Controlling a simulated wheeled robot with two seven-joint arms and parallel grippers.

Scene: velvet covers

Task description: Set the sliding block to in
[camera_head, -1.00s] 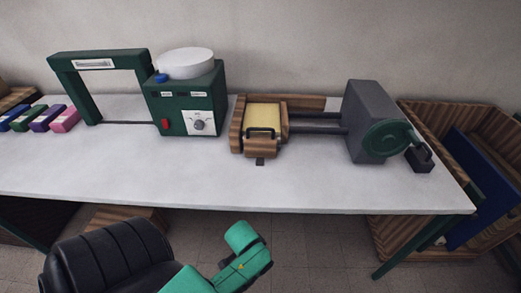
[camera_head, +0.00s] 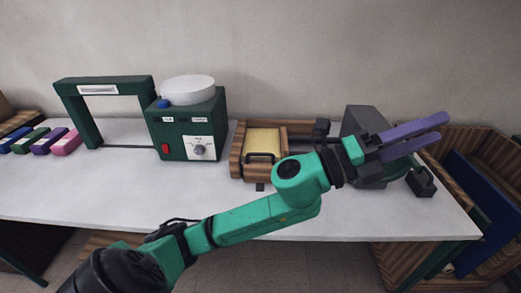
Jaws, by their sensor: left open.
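A wooden sliding block (camera_head: 280,168) with a yellow pad (camera_head: 263,139) and a dark front handle (camera_head: 260,157) sits on the white table, right of the green machine. It looks like the sliding block, but I cannot be sure. Dark rails on its right run towards a grey housing (camera_head: 360,120) with a green handwheel, now mostly hidden by my arm. My left gripper (camera_head: 444,127) is open, with two purple fingers pointing right. It appears in front of or above the handwheel and holds nothing visible. My right gripper is out of view.
A green machine (camera_head: 186,130) with a knob and a white round top stands left of the block, beside a green frame (camera_head: 72,115). Several coloured blocks lie at far left. A wooden crate (camera_head: 495,155) stands right of the table. The table's front left (camera_head: 130,190) is clear.

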